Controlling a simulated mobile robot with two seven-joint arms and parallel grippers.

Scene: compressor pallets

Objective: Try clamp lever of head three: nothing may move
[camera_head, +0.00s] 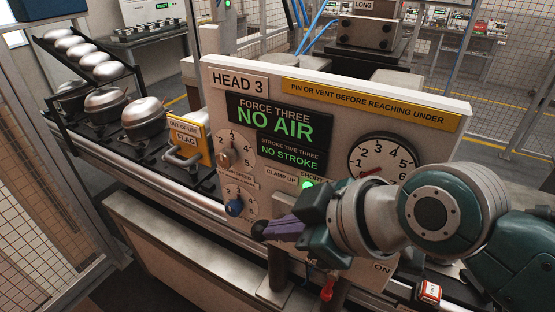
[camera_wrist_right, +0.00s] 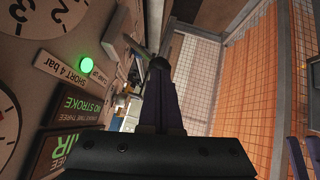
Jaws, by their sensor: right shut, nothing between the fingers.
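The head three panel (camera_head: 340,110) reads FORCE THREE NO AIR and NO STROKE. My right gripper (camera_head: 280,228) is shut and empty in front of its lower part. A dark round knob (camera_head: 258,231) shows at the fingertips. In the right wrist view a dark ball (camera_wrist_right: 159,64) on a thin lever (camera_wrist_right: 137,46) lies at the tip of the shut fingers (camera_wrist_right: 162,92); it looks like the clamp lever, and I cannot tell whether they touch. A green lamp (camera_head: 308,184) is lit near the CLAMP UP label (camera_head: 281,176). My left gripper is out of view.
A dial gauge (camera_head: 382,160) sits at the panel's right, a blue knob (camera_head: 235,208) at its lower left. A yellow OUT OF USE FLAG tag (camera_head: 187,140) stands left of the panel near several compressors (camera_head: 143,118). Mesh fencing (camera_head: 40,180) closes the left side.

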